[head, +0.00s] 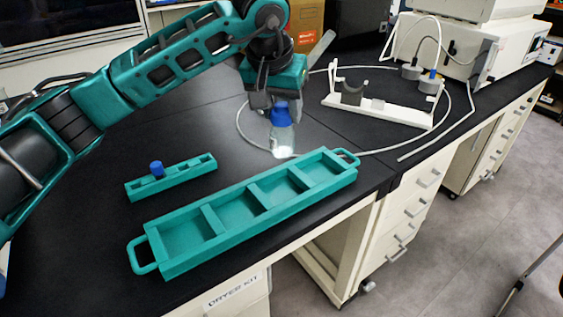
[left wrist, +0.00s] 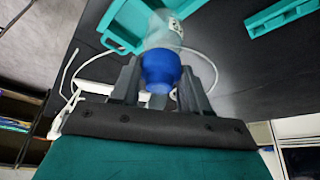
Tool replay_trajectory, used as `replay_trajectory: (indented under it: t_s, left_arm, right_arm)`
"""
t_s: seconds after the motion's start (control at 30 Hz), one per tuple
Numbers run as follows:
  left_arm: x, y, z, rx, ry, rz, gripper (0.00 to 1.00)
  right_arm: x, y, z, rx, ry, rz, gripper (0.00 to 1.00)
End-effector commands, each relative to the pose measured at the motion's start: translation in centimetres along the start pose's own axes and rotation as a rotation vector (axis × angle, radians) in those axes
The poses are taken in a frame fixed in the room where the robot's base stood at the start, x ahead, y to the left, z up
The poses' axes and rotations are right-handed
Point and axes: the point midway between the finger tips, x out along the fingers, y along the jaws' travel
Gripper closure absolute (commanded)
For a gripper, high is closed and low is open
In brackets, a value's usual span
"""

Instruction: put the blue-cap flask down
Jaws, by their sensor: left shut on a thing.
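The blue-cap flask has a clear body (head: 282,140) and a blue cap (head: 281,116). My left gripper (head: 273,102) is shut on it at the cap and holds it upright, with the body hanging below the fingers. In the left wrist view the blue cap (left wrist: 161,69) sits between the two fingers, and the clear body (left wrist: 163,32) with a small label extends past it. In the head view the flask's base shows just behind the far edge of the teal tray (head: 206,217). I cannot tell whether it touches the bench. My right gripper is not in view.
The tray has several empty compartments. A small teal rack (head: 190,180) with a blue cap (head: 156,168) lies left of it. A white stand (head: 385,110), a thin white hose and a white machine (head: 455,55) are at right. Black bench (head: 80,220) is clear at left.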

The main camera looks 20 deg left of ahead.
Motion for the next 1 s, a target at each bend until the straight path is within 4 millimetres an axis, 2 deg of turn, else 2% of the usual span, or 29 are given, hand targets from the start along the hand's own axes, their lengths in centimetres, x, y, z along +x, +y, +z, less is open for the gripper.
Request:
replay_trajectory:
  t_s: [0.03, 0.1, 0.27, 0.47, 0.73, 1.0]
  left_arm:
    - [1.6, 0.0, 0.7, 0.0, -0.005, 0.0, 0.88]
    - [3.1, 0.0, 1.4, 0.0, -0.003, 0.0, 0.88]
    - [5.7, 0.0, 2.4, 0.0, -0.001, 0.0, 0.88]
    - [6.9, 0.0, 2.9, -0.001, 0.001, 0.0, 0.88]
    - [10.3, 0.0, 4.3, 0.0, 0.0, 0.0, 0.88]
    - [10.4, 0.0, 4.3, 0.0, 0.002, 0.0, 0.88]
  right_arm:
    - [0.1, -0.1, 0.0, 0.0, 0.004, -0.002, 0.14]
    - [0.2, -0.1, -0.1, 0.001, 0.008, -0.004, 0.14]
    - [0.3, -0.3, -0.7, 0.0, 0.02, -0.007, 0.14]
    - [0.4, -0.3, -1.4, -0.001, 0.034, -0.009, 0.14]
    - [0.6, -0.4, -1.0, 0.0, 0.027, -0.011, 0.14]
    - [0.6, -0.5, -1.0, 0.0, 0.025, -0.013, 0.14]
